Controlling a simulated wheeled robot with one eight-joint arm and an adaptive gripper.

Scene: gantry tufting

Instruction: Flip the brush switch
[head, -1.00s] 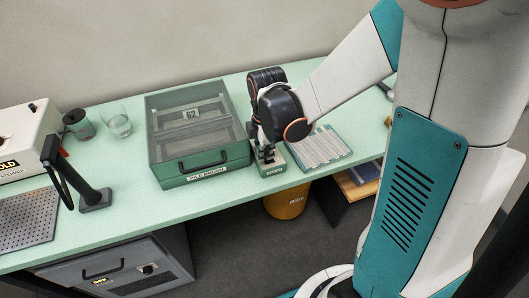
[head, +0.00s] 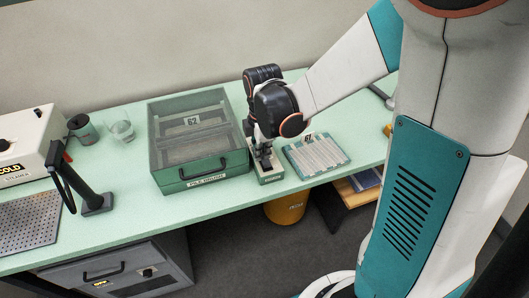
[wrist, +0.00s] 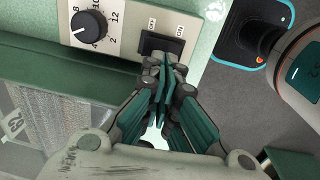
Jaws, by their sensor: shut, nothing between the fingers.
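The brush switch (wrist: 160,43) is a black rocker on a pale control panel (wrist: 125,32) in the wrist view, with OFF and ON printed beside it. My gripper (wrist: 166,74) is shut and empty, its fingertips at the rocker's lower edge; I cannot tell whether they touch. The fingertips partly cover that edge. In the head view my gripper (head: 263,153) points down over the small green-and-pale switch box (head: 270,178), mostly hiding its top. The green pile brush box (head: 203,183) with a clear lid stands just left of it.
A black dial (wrist: 88,26) sits beside the switch. A ribbed tray (head: 317,154) lies right of the switch box. A cup (head: 82,128), a glass (head: 122,131), a black handled stand (head: 97,200) and a steamer (head: 28,148) are at left. The table's front edge is close.

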